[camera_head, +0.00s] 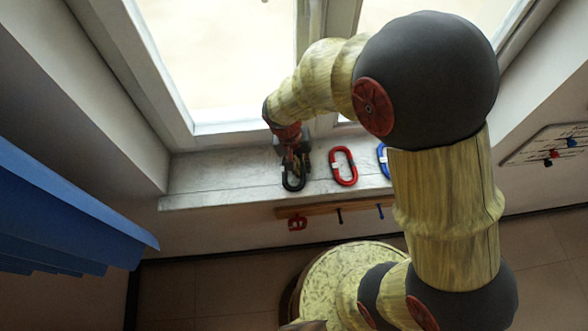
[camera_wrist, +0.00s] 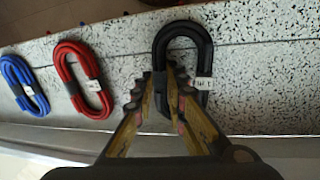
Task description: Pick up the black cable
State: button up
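The black cable (camera_head: 293,184) is a coiled oblong loop with a white tag, at the left of the other coils on the speckled sill. In the wrist view the black cable (camera_wrist: 207,45) is at top centre, its near left part partly hidden by my fingers. My gripper (camera_wrist: 162,76) has its fingers drawn in on both sides of the loop's left strand and looks shut on it. In the head view my gripper (camera_head: 293,158) is at the loop's far end. I cannot tell whether the loop is clear of the sill.
A red cable coil (camera_head: 344,167) lies to the right on the sill (camera_head: 225,183), with a blue cable coil (camera_head: 384,160) beyond it, partly behind my arm. The window stands behind. The sill's left part is bare.

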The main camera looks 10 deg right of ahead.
grip_shut()
jog(key=shift+r, duration=0.1)
jog(key=shift+r, duration=0.55)
jog(key=s+a+r+p, duration=0.1)
jog(key=s+a+r, duration=0.1)
jog(key=s+r, duration=0.4)
jog(key=s+a+r, duration=0.2)
jog(key=s+r, duration=0.3)
jog(key=s, duration=0.2)
jog(key=shift+s+a+r+p, duration=0.15)
jog(key=shift+a+r+p, duration=0.1)
jog(key=shift+r+p, duration=0.15)
